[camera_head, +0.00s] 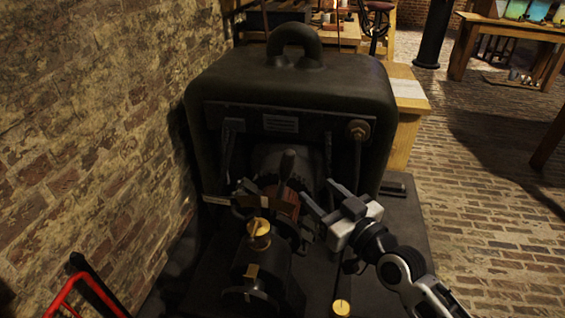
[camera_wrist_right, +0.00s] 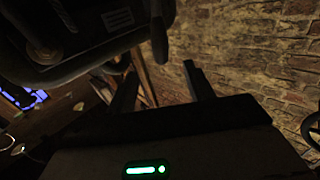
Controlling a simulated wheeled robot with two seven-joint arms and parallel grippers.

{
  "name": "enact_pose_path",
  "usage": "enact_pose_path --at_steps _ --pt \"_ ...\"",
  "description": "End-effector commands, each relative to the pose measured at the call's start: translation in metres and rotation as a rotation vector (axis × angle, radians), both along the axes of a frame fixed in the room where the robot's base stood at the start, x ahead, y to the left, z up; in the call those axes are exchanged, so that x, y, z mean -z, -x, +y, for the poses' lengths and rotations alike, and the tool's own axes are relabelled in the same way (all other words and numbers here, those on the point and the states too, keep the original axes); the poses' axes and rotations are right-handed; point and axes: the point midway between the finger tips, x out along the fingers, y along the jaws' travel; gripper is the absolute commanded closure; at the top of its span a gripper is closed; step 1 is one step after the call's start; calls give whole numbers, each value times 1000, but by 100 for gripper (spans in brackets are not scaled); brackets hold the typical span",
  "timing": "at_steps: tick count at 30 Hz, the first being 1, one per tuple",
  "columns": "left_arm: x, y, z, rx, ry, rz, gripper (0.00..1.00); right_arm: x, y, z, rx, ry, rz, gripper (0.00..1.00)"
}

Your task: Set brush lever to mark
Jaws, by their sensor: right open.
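The dark machine (camera_head: 290,95) with a loop handle on top stands in the middle of the head view. A dark upright handle, which looks like the brush lever (camera_head: 287,163), rises at its front above a copper-coloured drum (camera_head: 285,203). No mark can be made out. My right gripper (camera_head: 316,188) is open and empty, just right of the lever and apart from it. The right wrist view shows its two spread fingers (camera_wrist_right: 160,72) with nothing between them; the machine's corner (camera_wrist_right: 110,30) is at upper left. My left gripper is not in view.
A brass knob (camera_head: 259,229) and a second brass knob (camera_head: 341,307) sit near the gripper. A brick wall (camera_head: 90,120) is close on the left. A red bar (camera_head: 65,295) shows at lower left.

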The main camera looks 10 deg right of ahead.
Motion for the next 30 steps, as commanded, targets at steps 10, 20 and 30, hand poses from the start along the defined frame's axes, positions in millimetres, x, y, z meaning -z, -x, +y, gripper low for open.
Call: enact_pose_path --at_steps 10,20,30 --pt "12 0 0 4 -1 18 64 -1 -71 29 0 -4 -3 48" --pt "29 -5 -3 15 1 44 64 0 -121 50 -2 -1 0 48" --pt "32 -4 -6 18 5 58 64 -1 -131 55 -2 0 0 48"
